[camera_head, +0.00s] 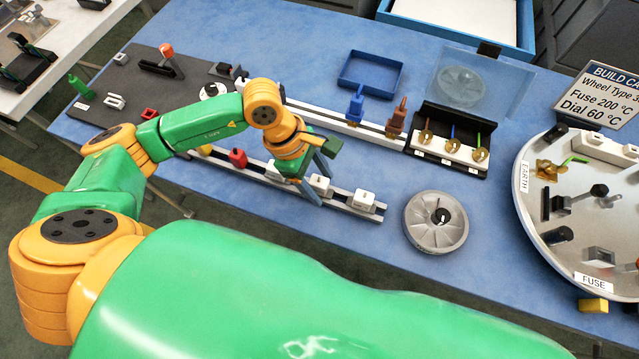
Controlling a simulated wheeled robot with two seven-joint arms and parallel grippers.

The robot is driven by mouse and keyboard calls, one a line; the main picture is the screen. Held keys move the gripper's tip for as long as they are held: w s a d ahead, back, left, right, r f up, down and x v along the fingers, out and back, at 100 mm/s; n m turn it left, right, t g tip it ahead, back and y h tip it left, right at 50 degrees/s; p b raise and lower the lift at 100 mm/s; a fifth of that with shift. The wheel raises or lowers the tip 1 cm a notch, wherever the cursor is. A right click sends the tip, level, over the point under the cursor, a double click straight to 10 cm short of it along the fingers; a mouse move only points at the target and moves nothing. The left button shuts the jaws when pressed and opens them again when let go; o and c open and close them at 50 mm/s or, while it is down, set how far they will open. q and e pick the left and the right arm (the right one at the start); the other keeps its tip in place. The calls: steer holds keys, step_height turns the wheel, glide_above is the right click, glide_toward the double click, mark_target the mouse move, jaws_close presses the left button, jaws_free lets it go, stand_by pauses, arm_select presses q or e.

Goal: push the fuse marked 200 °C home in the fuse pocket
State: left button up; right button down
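The fuse pocket (599,257) looks like a small grey housing on the round plate (548,232) at the right, above the label FUSE (593,282). It appears empty. White blocks (363,200) stand on the front rail with a red block (238,158); their marks are too small to read, so I cannot tell which is the 200 °C fuse. My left gripper (316,180) points down at this rail, close to a white block (320,185). Its fingers stand apart, and I see nothing held between them. My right gripper is not in view.
A grey wheel (436,222) lies between the rail and the round plate. A blue tray (371,73), colored plugs on the rear rail, and a black stand (449,148) with ring terminals are behind. The build card (605,95) reads Fuse 200 °C. Blue table around the wheel is clear.

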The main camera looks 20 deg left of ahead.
mark_target(328, 184)
arm_select(q)
jaws_close()
steer(key=shift+r+p, duration=1.75)
steer(key=shift+r, duration=0.85)
